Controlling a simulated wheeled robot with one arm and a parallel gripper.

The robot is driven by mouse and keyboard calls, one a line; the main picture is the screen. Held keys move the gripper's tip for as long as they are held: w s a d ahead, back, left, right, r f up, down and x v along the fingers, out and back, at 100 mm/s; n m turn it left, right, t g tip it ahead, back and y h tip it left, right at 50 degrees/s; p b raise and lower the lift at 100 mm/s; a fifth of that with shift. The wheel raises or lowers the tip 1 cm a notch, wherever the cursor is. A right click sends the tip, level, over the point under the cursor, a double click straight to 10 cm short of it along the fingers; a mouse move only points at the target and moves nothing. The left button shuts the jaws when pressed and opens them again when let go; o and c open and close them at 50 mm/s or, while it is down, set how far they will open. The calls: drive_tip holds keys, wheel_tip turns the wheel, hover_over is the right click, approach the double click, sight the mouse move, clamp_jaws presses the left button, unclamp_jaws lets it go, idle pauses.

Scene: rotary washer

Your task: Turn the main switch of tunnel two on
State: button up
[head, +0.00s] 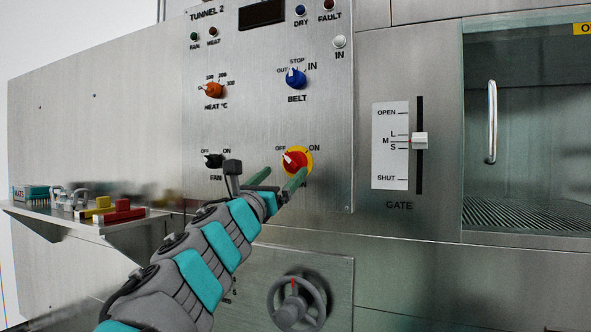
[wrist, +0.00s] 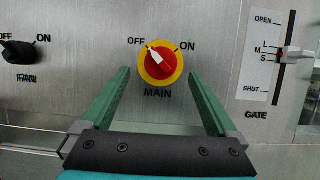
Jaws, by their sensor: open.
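The main switch (head: 293,160) of tunnel two is a red knob on a yellow disc, low on the steel panel marked TUNNEL 2. In the wrist view the main switch (wrist: 160,61) has its white pointer tilted up and left toward OFF, with ON to the right. My gripper (head: 281,178) is just below and in front of the switch. In the wrist view my gripper (wrist: 160,76) is open, its two green fingers apart on either side below the knob. Nothing shows between the fingers, and they appear not to touch the knob.
The black fan knob (head: 213,160) is left of the switch. The belt knob (head: 296,79) and heat knob (head: 214,90) are above. The gate slider (head: 420,141) is to the right, a handwheel (head: 297,303) below. A shelf (head: 60,221) with small items juts out left.

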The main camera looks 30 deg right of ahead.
sight(291, 166)
drive_tip(key=shift+x, duration=2.25)
drive_tip(key=c, duration=1.3)
drive_tip(key=shift+c, duration=0.2)
